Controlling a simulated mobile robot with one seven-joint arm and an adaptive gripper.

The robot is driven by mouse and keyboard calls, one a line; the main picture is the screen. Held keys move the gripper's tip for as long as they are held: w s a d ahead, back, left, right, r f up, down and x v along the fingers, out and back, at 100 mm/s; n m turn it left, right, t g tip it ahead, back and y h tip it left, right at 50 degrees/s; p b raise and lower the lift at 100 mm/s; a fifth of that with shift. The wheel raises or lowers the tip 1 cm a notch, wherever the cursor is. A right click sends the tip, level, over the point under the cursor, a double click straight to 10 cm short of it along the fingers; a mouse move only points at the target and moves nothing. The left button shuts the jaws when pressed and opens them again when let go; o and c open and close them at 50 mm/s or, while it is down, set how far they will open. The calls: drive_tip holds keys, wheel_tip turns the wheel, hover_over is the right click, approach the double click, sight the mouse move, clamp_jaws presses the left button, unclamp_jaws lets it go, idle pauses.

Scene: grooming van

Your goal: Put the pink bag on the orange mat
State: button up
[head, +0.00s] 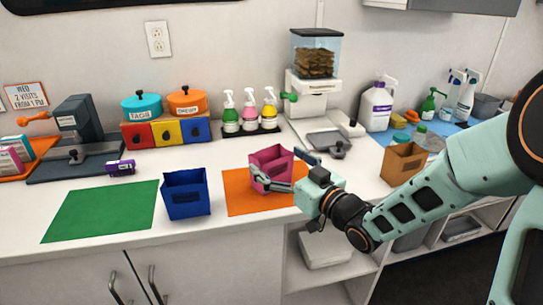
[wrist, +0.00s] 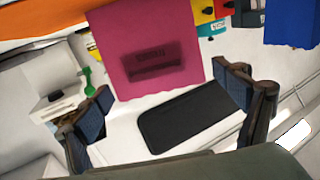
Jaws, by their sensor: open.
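The pink bag (head: 270,163) stands upright on the back part of the orange mat (head: 240,199) in the head view; its lower front is partly hidden by a finger. My gripper (head: 287,172) is open at the right side of the bag, with one finger in front of it and the other behind to the right. In the wrist view the pink bag (wrist: 150,50) fills the upper middle, with a dark label on its face. The open fingers (wrist: 162,100) show on either side, the left one clearly apart from it. The orange mat (wrist: 45,20) shows at upper left.
A blue bag (head: 186,193) stands just left of the orange mat, beside a green mat (head: 100,211). A brown bag (head: 402,164) is to the right. Spray bottles on a black tray (head: 262,130) and a food dispenser (head: 316,75) stand behind. The counter's front edge is close.

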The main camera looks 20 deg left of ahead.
drive_tip(key=v, duration=0.9)
drive_tip(key=shift+d+p, duration=0.15)
drive_tip(key=shift+p, duration=0.2)
